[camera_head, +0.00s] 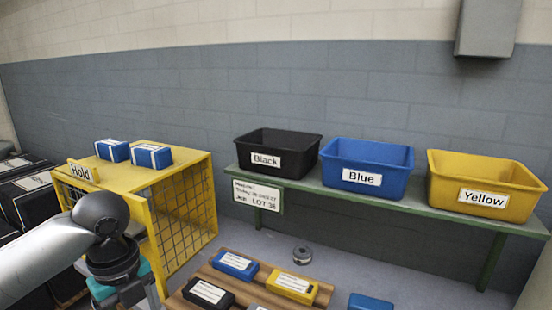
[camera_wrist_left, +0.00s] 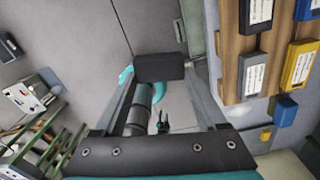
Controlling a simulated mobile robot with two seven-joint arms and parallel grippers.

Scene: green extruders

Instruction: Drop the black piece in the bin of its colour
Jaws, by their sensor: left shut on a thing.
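My left gripper (camera_wrist_left: 160,80) is shut on a black piece (camera_wrist_left: 160,67), a dark block held between the fingertips in the left wrist view. In the head view my left arm comes in at the lower left, and the held piece is not visible there. The black bin (camera_head: 278,152), labelled Black, stands at the left end of a green bench. Another black piece (camera_head: 208,292) with a white label lies on a wooden pallet below the bench. My right gripper is not in view.
The blue bin (camera_head: 367,168) and yellow bin (camera_head: 486,186) share the green bench (camera_head: 400,205). A yellow mesh cage (camera_head: 188,205) marked Hold, with two blue boxes on top, stands left. Blue (camera_head: 235,265) and yellow (camera_head: 292,287) pieces lie on the pallet.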

